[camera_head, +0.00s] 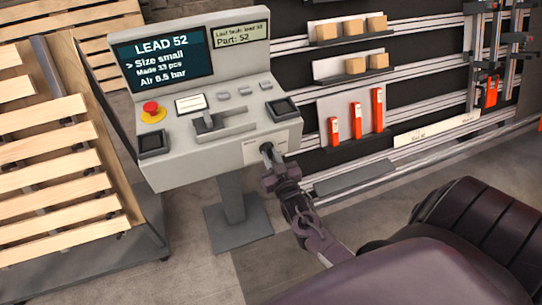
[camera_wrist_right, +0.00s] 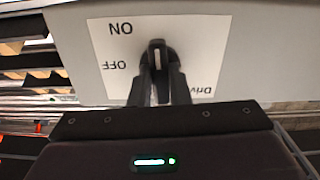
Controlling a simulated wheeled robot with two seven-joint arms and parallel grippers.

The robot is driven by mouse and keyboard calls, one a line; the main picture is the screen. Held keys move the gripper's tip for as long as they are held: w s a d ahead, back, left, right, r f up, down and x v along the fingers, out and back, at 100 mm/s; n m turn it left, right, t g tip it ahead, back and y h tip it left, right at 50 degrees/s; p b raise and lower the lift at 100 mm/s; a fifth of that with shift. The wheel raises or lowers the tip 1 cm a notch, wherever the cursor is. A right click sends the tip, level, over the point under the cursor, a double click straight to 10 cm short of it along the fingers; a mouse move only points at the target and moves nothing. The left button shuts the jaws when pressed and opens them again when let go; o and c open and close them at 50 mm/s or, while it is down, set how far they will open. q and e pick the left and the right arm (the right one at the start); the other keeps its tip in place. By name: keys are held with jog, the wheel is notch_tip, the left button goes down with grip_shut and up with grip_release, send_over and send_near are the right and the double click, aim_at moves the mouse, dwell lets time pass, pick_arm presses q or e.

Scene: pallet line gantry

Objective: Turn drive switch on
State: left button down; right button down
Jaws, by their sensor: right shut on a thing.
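The drive switch is a dark rotary knob (camera_wrist_right: 157,50) with a white line, on a white label plate (camera_wrist_right: 105,35) on the console's front face. In the right wrist view the lettering is upside down, with ON at upper left, OFF at left and part of "Drive" at lower right. The knob's white line stands about upright in that picture. My right gripper (camera_wrist_right: 158,68) is shut on the knob, a finger on each side. In the head view my right gripper (camera_head: 266,150) reaches the plate, partly hiding it. My left gripper is not in view.
The grey console (camera_head: 160,178) carries a screen (camera_head: 160,55), a red emergency button (camera_head: 151,108) and a lever (camera_head: 210,122). A slatted pallet (camera_head: 50,190) lies left. A rack (camera_head: 345,70) with wooden blocks and orange tools stands right, close behind my arm.

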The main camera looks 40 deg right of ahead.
jog(key=shift+f+m, duration=0.1)
jog(key=shift+m, duration=0.3)
jog(key=c, duration=1.4)
grip_release()
jog(key=shift+o, duration=0.2)
jog(key=v, duration=0.7)
jog(key=shift+s+b, duration=0.35)
jog(key=shift+s, duration=0.05)
jog(key=shift+a, duration=0.1)
